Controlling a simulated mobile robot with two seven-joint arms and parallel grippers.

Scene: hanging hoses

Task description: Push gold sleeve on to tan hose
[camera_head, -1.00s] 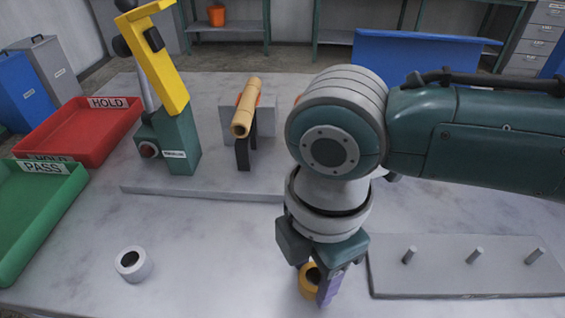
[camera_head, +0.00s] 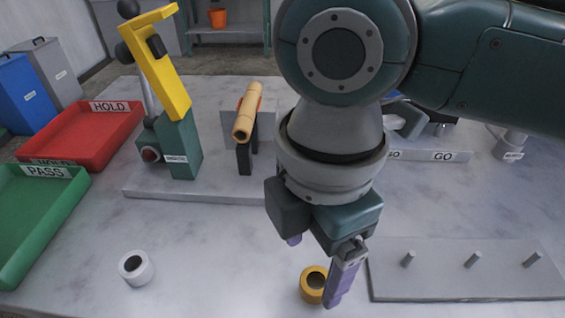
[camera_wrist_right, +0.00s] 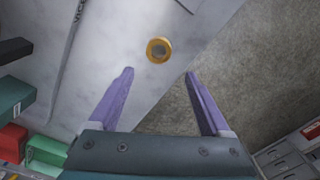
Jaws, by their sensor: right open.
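The gold sleeve (camera_head: 313,284), a short ring with a dark bore, stands on the table near its front edge. It also shows in the right wrist view (camera_wrist_right: 159,50), beyond the fingertips and between their lines. My right gripper (camera_head: 318,268) is above the sleeve, its purple fingers spread and empty; they also show in the right wrist view (camera_wrist_right: 159,74). The tan hose (camera_head: 247,113) is held in a dark stand at the table's middle, its open end facing the front. My left gripper is out of view.
A white sleeve (camera_head: 136,268) stands at the front left. A grey peg board (camera_head: 465,285) lies at the front right. A green machine with a yellow lever (camera_head: 168,80) stands left of the hose. Red (camera_head: 85,158) and green (camera_head: 14,270) trays line the left side.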

